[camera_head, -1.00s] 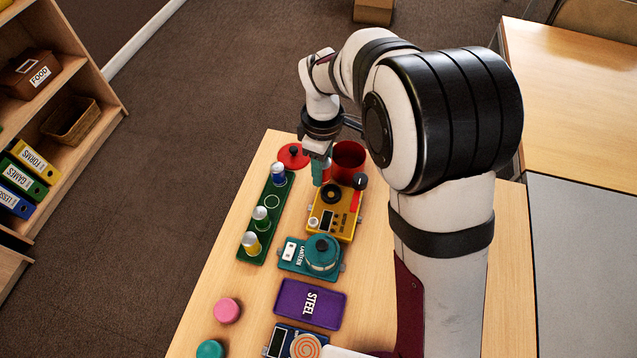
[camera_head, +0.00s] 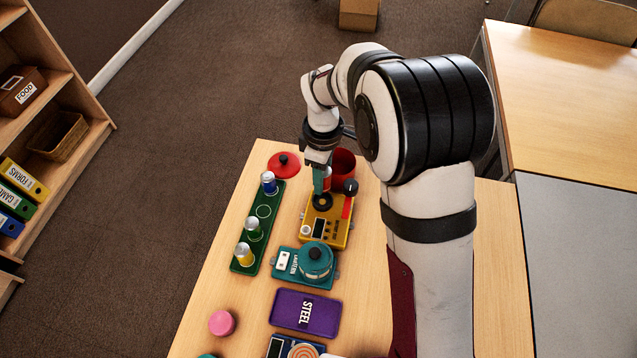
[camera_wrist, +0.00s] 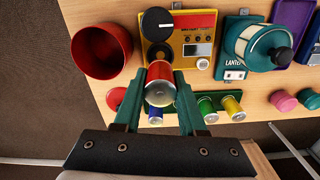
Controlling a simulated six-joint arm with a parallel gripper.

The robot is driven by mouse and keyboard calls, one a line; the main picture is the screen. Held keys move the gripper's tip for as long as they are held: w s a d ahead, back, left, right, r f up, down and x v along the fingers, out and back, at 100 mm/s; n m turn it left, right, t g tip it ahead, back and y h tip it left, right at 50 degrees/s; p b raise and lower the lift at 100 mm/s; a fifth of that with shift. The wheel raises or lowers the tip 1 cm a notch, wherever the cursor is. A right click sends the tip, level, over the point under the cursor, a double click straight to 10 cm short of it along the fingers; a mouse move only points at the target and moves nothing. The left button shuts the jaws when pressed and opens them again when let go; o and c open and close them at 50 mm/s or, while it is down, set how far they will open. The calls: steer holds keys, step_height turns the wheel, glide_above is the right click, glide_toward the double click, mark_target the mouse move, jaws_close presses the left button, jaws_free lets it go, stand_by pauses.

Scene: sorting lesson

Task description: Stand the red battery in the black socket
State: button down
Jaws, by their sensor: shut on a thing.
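My gripper (camera_wrist: 160,92) is shut on the red battery (camera_wrist: 160,84), whose silver end faces the wrist camera. In the head view the battery (camera_head: 328,178) shows as a red strip beside the green fingers, looking roughly upright. The black socket (camera_head: 322,203) is a round ring on the yellow tester (camera_head: 336,228). The battery's lower end is at or just above the socket; the fingers hide the exact gap, so I cannot tell if they touch. In the wrist view the socket (camera_wrist: 160,51) shows partly beyond the battery.
A red pot (camera_head: 342,163) and a black knob (camera_head: 350,187) stand close by the gripper. A green rack (camera_head: 258,228) with blue, green and yellow batteries and one empty ring lies to the left.

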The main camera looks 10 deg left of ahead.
steer(key=shift+f, duration=2.65)
steer(key=shift+f, duration=0.45)
steer(key=c, duration=0.8)
jaws_free()
steer(key=shift+o, duration=0.2)
steer(key=shift+r, duration=5.5)
